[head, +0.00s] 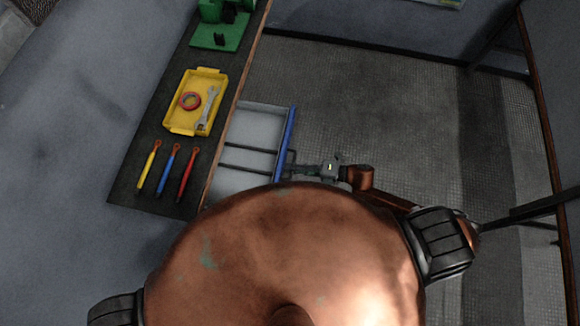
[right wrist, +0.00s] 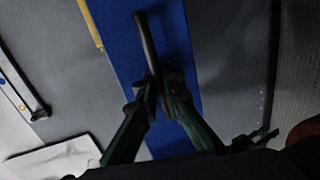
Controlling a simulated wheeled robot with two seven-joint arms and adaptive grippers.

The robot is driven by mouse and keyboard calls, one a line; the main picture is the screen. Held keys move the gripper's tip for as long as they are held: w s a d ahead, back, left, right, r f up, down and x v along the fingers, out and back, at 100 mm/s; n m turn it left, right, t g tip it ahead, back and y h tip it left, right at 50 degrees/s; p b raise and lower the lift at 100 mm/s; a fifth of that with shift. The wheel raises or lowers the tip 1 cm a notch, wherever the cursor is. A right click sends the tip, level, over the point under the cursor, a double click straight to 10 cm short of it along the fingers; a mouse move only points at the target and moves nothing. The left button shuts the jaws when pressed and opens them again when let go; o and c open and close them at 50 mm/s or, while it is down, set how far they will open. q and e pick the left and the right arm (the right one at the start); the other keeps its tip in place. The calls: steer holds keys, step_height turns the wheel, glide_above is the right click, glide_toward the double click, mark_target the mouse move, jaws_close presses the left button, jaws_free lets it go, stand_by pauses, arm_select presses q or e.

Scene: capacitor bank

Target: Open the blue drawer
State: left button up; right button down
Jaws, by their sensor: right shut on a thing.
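The blue drawer's front (head: 286,143) stands out from the edge of the dark workbench in the head view. Its pale inside (head: 252,125) shows between that front and the bench, so the drawer is open. My right gripper (head: 297,168) is at the outer side of the front. In the right wrist view the blue front (right wrist: 122,45) fills the middle, and its dark bar handle (right wrist: 147,42) runs down between my right fingers (right wrist: 160,92), which are shut on it. My left gripper is not in view. My own body hides the drawer's near end.
The floor (head: 400,120) right of the drawer is clear.

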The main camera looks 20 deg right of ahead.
steer(key=c, duration=2.3)
jaws_free()
steer(key=shift+c, duration=0.2)
steer(key=shift+s+d, duration=0.1)
steer(key=shift+d, duration=0.05)
steer(key=v, duration=1.1)
steer(key=shift+s+d, duration=0.15)
steer(key=shift+d, duration=0.15)
